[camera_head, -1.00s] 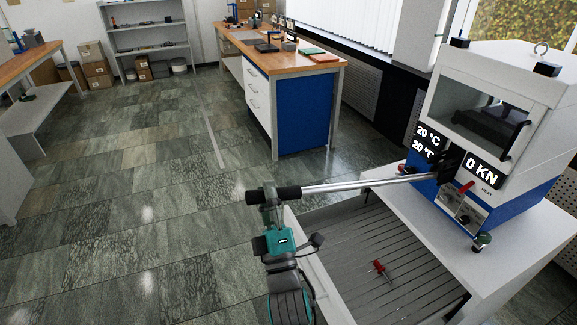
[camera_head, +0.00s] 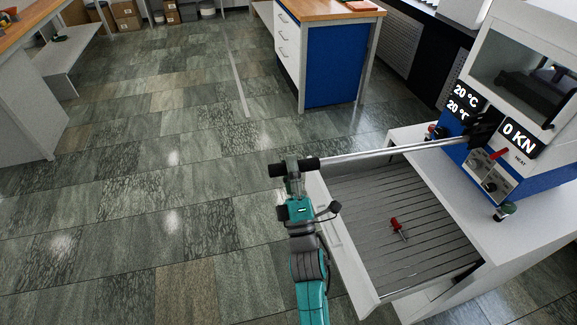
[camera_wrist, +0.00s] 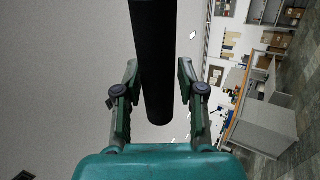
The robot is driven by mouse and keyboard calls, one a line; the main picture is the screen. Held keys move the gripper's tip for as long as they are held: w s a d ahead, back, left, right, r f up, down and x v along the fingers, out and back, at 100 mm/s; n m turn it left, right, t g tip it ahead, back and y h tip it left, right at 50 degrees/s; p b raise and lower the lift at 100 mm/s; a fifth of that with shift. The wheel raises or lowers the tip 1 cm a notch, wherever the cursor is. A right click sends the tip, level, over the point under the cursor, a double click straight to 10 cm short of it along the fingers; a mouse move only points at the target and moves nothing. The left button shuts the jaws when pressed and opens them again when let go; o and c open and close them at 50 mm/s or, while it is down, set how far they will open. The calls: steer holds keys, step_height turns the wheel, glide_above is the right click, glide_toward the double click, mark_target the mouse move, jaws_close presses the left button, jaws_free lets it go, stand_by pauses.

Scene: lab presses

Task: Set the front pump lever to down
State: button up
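The front pump lever (camera_head: 390,149) is a long silver rod with a black grip (camera_head: 308,164). It runs left from the press's front, nearly level in the head view and rising slightly toward the press. My gripper (camera_head: 291,168) is at the black grip, near its outer end. In the wrist view the black grip (camera_wrist: 155,60) lies between the two fingers of my gripper (camera_wrist: 158,75), its end toward the palm. The fingertips appear to bear on its sides; the exact contact is partly hidden.
Below the rod is an open grey drawer (camera_head: 375,190) with a red-handled item (camera_head: 395,224). A blue cabinet (camera_head: 342,65) stands behind; the floor at left is clear.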

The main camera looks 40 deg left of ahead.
steer(key=shift+o, duration=0.7)
steer(key=shift+s+r, duration=0.1)
steer(key=v, duration=1.2)
steer(key=s+d+f+m+t+h, duration=0.1)
steer(key=s+d+f+m+h, duration=0.25)
steer(key=d, duration=0.45)
steer(key=s+d+f+m+t+h, duration=0.1)
steer(key=s+d+f+m+h, duration=0.15)
steer(key=d+m, duration=0.45)
steer(key=s+d+f+m+t+h, duration=0.1)
steer(key=s+d+f+m+h, duration=0.2)
steer(key=d, duration=0.7)
steer(key=s+d+r+m+g+h, duration=0.3)
steer(key=s+d+m+h, duration=0.7)
steer(key=s, duration=1)
steer(key=d+m, duration=0.3)
steer(key=d, duration=0.3)
steer(key=shift+r+m+g, duration=0.15)
steer(key=shift+m+g, duration=0.15)
steer(key=shift+m, duration=0.05)
